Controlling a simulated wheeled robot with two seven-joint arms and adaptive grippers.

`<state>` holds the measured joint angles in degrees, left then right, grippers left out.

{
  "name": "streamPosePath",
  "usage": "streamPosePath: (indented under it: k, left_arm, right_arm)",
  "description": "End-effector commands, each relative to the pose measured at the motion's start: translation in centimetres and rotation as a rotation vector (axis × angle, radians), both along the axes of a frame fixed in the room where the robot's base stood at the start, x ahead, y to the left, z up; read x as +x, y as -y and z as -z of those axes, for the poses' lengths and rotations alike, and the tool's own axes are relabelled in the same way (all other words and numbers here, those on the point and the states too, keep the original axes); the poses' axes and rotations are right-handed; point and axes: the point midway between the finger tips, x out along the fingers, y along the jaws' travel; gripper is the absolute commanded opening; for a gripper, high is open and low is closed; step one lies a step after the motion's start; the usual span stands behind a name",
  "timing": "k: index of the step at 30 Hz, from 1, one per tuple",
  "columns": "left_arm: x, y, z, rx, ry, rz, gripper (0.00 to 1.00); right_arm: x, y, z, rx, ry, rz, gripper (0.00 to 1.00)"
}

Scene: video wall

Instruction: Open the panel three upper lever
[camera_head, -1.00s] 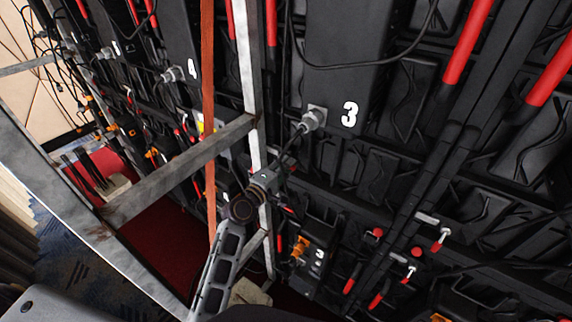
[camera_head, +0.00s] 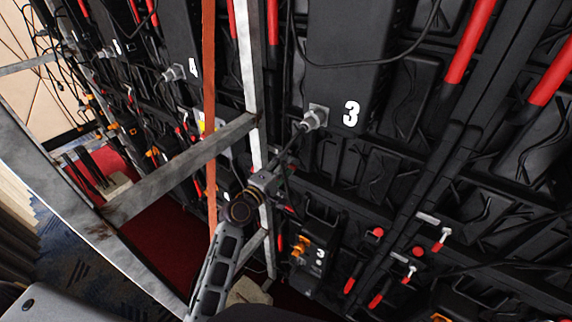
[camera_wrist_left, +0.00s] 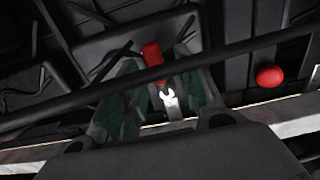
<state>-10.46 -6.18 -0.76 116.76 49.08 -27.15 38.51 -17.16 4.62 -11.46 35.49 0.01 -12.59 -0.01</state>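The black panel housing marked with a white 3 (camera_head: 351,113) is right of centre in the head view. My left gripper (camera_head: 288,160) reaches up from the lower middle, below and left of that number. In the left wrist view, my left gripper (camera_wrist_left: 154,75) has its two green-padded fingers spread apart. A red lever handle (camera_wrist_left: 152,56) with a pale metal end (camera_wrist_left: 168,98) shows between them. I cannot tell whether the fingers touch it. In the head view the arm and gripper hide this lever. My right gripper is not in view.
A grey metal frame (camera_head: 180,172) and an orange strap (camera_head: 209,110) stand close left of my arm. Other red-handled levers (camera_head: 438,245) are at lower right. A red knob (camera_wrist_left: 270,76) is right of the fingers. A dark bar crosses the wrist view, and cables hang near the gripper.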

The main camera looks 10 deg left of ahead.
Motion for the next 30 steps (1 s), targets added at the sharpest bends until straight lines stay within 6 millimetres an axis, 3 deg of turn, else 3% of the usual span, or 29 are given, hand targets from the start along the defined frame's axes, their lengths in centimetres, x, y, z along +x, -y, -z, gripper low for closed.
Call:
streamPosePath:
  k: [30]
  left_arm:
    - [-8.1,-3.0,0.1,0.002,-0.002,0.000,0.37]
  right_arm:
    - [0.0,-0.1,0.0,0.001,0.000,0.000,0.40]
